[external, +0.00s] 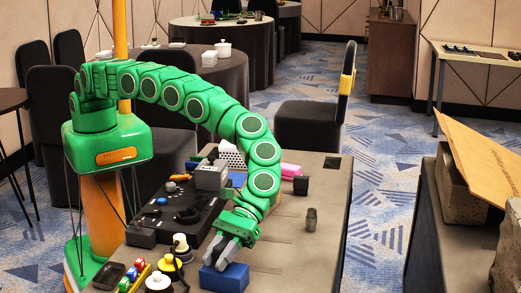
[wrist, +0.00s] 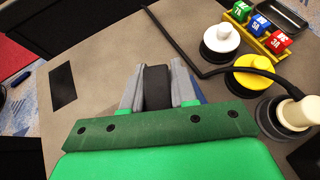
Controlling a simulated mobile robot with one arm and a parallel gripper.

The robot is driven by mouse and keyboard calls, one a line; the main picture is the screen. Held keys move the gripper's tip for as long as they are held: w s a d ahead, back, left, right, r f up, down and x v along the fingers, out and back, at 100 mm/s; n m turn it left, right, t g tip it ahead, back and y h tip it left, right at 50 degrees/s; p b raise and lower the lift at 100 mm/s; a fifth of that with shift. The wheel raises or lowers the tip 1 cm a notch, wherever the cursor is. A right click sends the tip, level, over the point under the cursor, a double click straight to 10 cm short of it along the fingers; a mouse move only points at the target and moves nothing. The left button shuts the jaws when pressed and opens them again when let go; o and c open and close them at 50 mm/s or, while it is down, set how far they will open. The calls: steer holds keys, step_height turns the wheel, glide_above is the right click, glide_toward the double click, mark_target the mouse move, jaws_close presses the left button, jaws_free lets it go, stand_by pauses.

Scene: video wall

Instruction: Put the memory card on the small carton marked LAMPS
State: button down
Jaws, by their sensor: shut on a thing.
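My gripper (external: 215,261) is low over the front of the grey table, just above a blue block (external: 225,279). In the wrist view my gripper (wrist: 158,82) is shut on a dark, flat-ended piece (wrist: 157,90), which I take to be the memory card. No marking shows on it, and the fingers hide its sides. A little blue shows beside the right finger. I cannot read LAMPS on anything. A small grey box (external: 211,175) stands on the black equipment behind the gripper, but I cannot tell whether it is the carton.
White (wrist: 220,40), yellow (wrist: 250,76) and cream-topped (wrist: 295,113) round pieces stand near a black cable. A dark cylinder (external: 311,218) stands on the right of the table, where there is free room.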

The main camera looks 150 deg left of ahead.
steer(key=c, duration=0.9)
jaws_free()
steer(key=shift+f, duration=0.1)
steer(key=shift+a+r, duration=0.25)
steer(key=shift+r, duration=0.1)
steer(key=v, duration=1.1)
steer(key=shift+s+a, duration=0.1)
steer(key=shift+s, duration=0.1)
